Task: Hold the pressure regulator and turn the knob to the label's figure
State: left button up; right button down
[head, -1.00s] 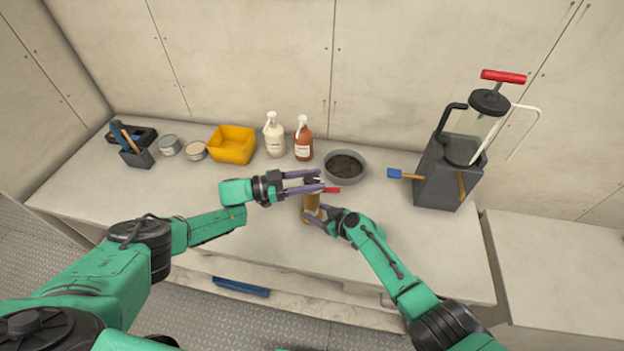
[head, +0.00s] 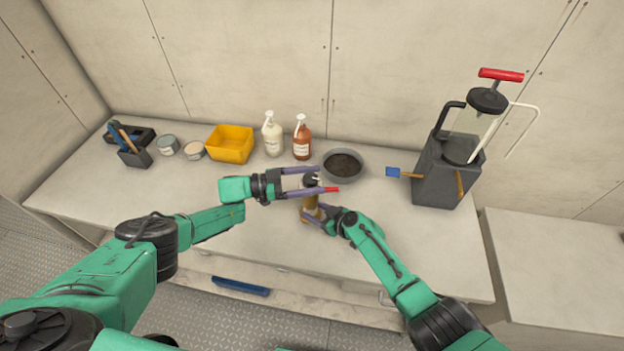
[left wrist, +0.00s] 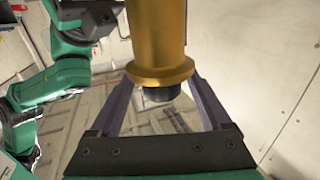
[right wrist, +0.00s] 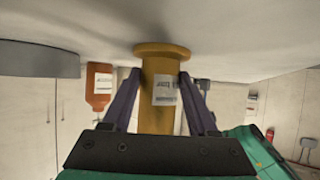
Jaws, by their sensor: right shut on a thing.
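The pressure regulator has a brass body (head: 310,203) and stands upright on the counter, its round flange (right wrist: 162,49) against the surface. A white label (right wrist: 165,90) is on the body; its print is too small to read. My right gripper (head: 312,214) is shut on the body, one finger on each side. A dark knob (head: 311,180) with a pale mark is on top. My left gripper (head: 322,179) is open around the knob, and in the left wrist view the fingers stand clear of the knob (left wrist: 161,93). A small red piece (head: 332,189) shows by the left fingertips.
A grey bowl (head: 344,165) stands close behind. A brown bottle (head: 302,142), white bottle (head: 272,137) and yellow bin (head: 230,145) line the back. The front counter is clear.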

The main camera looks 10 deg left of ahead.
jog(key=shift+f, duration=0.1)
pick_arm(q)
jog(key=v, duration=1.2)
